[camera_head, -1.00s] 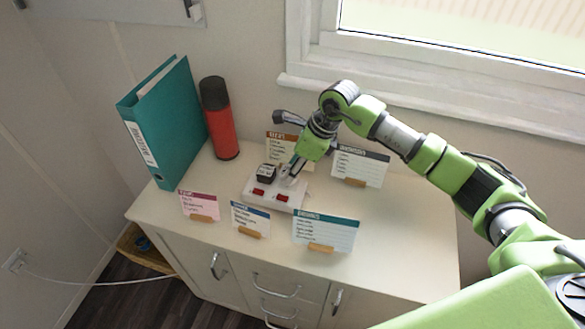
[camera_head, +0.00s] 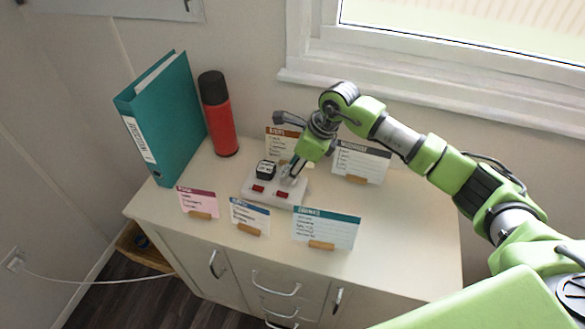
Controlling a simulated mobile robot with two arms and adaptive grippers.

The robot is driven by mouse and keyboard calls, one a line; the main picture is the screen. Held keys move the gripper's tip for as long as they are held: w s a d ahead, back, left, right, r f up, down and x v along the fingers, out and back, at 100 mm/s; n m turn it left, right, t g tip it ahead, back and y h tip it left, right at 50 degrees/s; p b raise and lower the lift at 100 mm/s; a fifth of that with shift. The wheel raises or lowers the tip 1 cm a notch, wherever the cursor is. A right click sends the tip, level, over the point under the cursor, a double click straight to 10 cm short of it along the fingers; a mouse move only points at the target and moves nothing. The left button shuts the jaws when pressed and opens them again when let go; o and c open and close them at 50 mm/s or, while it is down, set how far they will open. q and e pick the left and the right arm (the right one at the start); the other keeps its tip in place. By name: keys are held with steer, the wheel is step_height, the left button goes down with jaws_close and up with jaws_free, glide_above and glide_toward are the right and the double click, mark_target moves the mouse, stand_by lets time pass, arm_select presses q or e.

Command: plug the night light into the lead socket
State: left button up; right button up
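The lead socket (camera_head: 258,197), a white block with two red switches, lies on the cabinet top. A black plug-like block (camera_head: 265,170) sits on its left part. My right gripper (camera_head: 288,176) reaches down from the right to the socket's right part, beside the black block. Something small and pale shows at its fingertips. I cannot tell whether this is the night light, nor whether the fingers are shut on it. The night light is not clearly seen anywhere else. My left gripper is not in view.
Several cards in wooden holders surround the socket, including a teal-topped one (camera_head: 325,228) in front and a dark-topped one (camera_head: 362,162) behind. A teal binder (camera_head: 170,120) and a red flask (camera_head: 220,122) stand at the back left. The cabinet top's right part (camera_head: 415,225) is clear.

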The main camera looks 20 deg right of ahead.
steer(key=shift+f, duration=0.2)
steer(key=o, duration=1.2)
steer(key=shift+d+r, duration=0.15)
steer(key=shift+r, duration=0.15)
steer(key=v, duration=1.1)
steer(key=shift+s+r, duration=0.1)
steer(key=shift+r, duration=0.1)
